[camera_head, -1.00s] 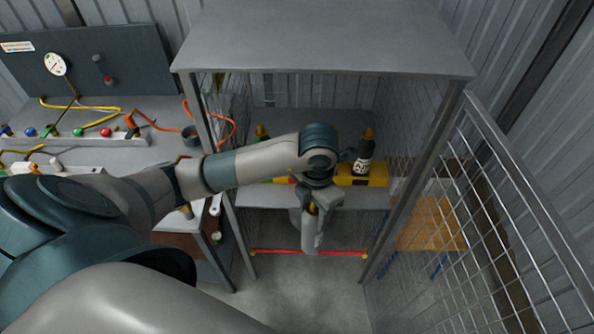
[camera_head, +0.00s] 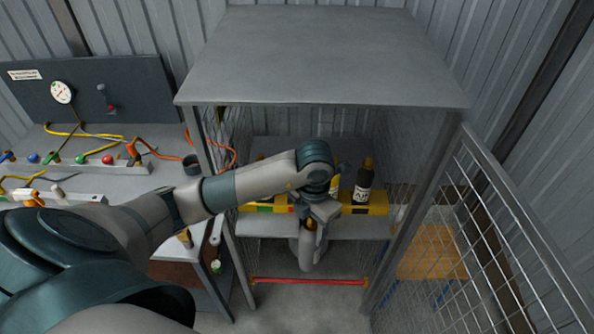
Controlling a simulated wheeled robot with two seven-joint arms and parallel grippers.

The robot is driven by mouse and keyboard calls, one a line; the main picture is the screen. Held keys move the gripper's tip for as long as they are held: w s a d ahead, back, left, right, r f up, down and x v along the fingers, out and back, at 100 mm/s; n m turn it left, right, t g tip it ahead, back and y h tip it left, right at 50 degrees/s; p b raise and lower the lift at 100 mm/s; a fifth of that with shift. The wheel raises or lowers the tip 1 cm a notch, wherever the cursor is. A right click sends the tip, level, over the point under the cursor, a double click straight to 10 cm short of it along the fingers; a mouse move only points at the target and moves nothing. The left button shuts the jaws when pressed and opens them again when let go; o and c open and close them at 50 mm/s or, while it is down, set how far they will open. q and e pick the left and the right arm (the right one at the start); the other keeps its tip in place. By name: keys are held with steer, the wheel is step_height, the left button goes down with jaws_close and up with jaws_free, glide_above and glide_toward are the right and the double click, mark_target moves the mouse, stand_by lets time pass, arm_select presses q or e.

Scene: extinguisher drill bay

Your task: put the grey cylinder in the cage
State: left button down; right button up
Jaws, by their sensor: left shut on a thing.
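The grey cylinder (camera_head: 306,253) hangs roughly upright under my left gripper (camera_head: 311,222), which is shut on it near its brass-coloured top. The arm hides part of the top. The cage (camera_head: 320,56) has a grey roof, mesh sides and an open front. The cylinder shows in front of the cage's shelf (camera_head: 262,224), its bottom above the red bar in the picture. I cannot tell whether it is over the shelf or short of it. My right gripper is not in view.
A dark labelled cylinder (camera_head: 363,186) stands at a yellow rack (camera_head: 371,207) inside the cage. Another sits partly behind my arm. The mesh door (camera_head: 505,225) stands open at right. A red bar (camera_head: 310,281) crosses low in front. A bench (camera_head: 80,180) with hoses is at left.

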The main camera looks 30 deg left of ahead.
arm_select(q)
steer(key=w+a+f+b, duration=0.3)
steer(key=w+a+b, duration=0.3)
steer(key=w+a, duration=1.2)
steer(key=shift+w+a+f+b, duration=0.2)
steer(key=shift+w+b, duration=0.15)
steer(key=shift+w, duration=1.5)
steer(key=shift+f, duration=0.1)
steer(key=shift+f+b, duration=1.05)
steer(key=shift+f, duration=0.7)
steer(key=c, duration=0.9)
jaws_free()
steer(key=shift+f, duration=0.1)
steer(key=shift+s, duration=0.1)
steer(key=shift+r, duration=0.2)
